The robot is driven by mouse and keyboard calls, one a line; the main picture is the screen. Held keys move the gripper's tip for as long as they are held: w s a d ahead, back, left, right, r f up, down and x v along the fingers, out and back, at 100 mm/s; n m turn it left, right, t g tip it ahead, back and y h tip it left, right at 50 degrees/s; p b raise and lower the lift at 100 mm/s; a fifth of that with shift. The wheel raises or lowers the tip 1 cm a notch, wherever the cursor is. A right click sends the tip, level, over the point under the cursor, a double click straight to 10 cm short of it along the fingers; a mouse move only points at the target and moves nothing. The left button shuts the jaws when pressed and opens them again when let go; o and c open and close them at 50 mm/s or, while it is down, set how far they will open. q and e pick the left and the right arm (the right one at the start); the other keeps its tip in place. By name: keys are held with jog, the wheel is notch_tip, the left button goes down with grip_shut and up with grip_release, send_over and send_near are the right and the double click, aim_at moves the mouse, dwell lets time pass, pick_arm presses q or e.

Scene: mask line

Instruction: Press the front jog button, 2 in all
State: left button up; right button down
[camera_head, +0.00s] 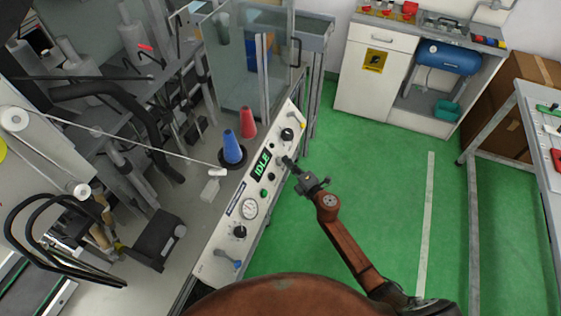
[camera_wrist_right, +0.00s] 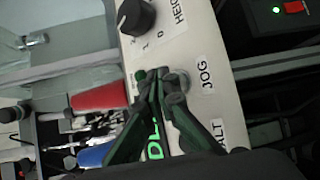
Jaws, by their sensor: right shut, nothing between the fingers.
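The white control panel (camera_head: 216,252) runs along the machine's edge, with a green display (camera_head: 262,164) reading IDLE. My right gripper (camera_head: 287,161) is shut and empty, with its tips over the upper part of the panel. In the wrist view the right gripper (camera_wrist_right: 158,76) has its tips beside a grey round jog button (camera_wrist_right: 184,77), next to the JOG label (camera_wrist_right: 205,77). The fingers partly cover the button and the display. I cannot tell whether the tips touch the panel or the button. My left gripper is not in view.
A black knob (camera_wrist_right: 136,17) is above the fingertips in the wrist view. A blue cone (camera_head: 232,147) and a red cone (camera_head: 248,122) stand left of the panel. A gauge (camera_head: 249,208) is lower on it. Green floor (camera_head: 390,200) lies open to the right.

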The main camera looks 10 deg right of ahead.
jog(key=shift+w+a+f+b, duration=0.25)
jog(key=shift+a+f+b, duration=0.05)
jog(key=shift+a+f, duration=0.15)
dwell(1.1)
jog(key=shift+d+r, duration=0.1)
jog(key=shift+s+d+r+p, duration=0.35)
jog(key=shift+d+r+p, duration=0.1)
jog(key=shift+p, duration=0.1)
jog(key=s+d+r+p, duration=0.2)
jog(key=d+r+p, duration=0.1)
jog(key=shift+s+d+r, duration=0.1)
jog(key=shift+d+r, duration=0.05)
dwell(0.5)
